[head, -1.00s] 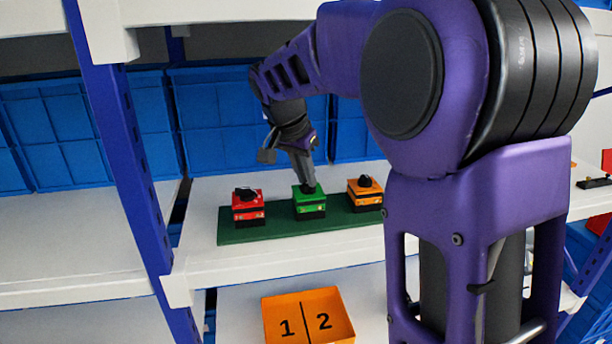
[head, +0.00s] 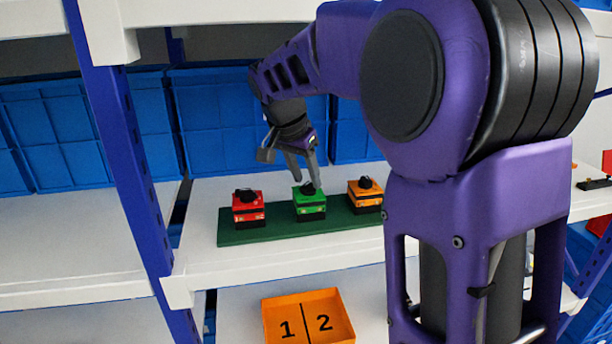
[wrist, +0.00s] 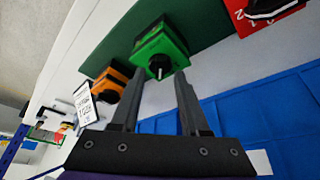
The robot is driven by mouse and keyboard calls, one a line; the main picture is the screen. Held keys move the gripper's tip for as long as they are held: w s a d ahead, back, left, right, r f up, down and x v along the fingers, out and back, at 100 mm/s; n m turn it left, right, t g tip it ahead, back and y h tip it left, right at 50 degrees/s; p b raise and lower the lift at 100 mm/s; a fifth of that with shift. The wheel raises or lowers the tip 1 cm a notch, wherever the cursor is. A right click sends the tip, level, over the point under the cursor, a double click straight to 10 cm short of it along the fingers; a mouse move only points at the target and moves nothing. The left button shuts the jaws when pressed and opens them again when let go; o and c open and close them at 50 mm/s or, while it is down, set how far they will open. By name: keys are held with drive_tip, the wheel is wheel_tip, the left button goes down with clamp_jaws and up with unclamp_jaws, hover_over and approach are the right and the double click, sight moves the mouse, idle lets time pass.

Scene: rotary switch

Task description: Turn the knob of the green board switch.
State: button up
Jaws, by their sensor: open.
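The green switch (head: 310,205) sits in the middle of a dark green board (head: 240,236) on the shelf, with a black knob (head: 307,188) on top. In the wrist view the green switch (wrist: 165,46) faces me, and its black knob (wrist: 159,66) shows a white pointer mark. My gripper (head: 307,181) is open just above this knob, fingers pointing down. In the wrist view the knob appears between the two spread fingertips of my gripper (wrist: 160,74). I cannot tell whether either finger touches it.
A red switch (head: 248,208) stands left of the green one and an orange switch (head: 365,195) right of it, both close by. Blue crates (head: 65,135) line the back. A blue post (head: 118,150) stands at left. An orange tray (head: 308,318) marked 1 and 2 is below.

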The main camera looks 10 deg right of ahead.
sight(308, 183)
drive_tip(key=v, duration=0.3)
drive_tip(key=s+a, duration=0.8)
drive_tip(key=shift+s+a+f, duration=0.15)
drive_tip(key=shift+a+f, duration=0.05)
drive_tip(key=shift+a, duration=0.1)
idle(0.8)
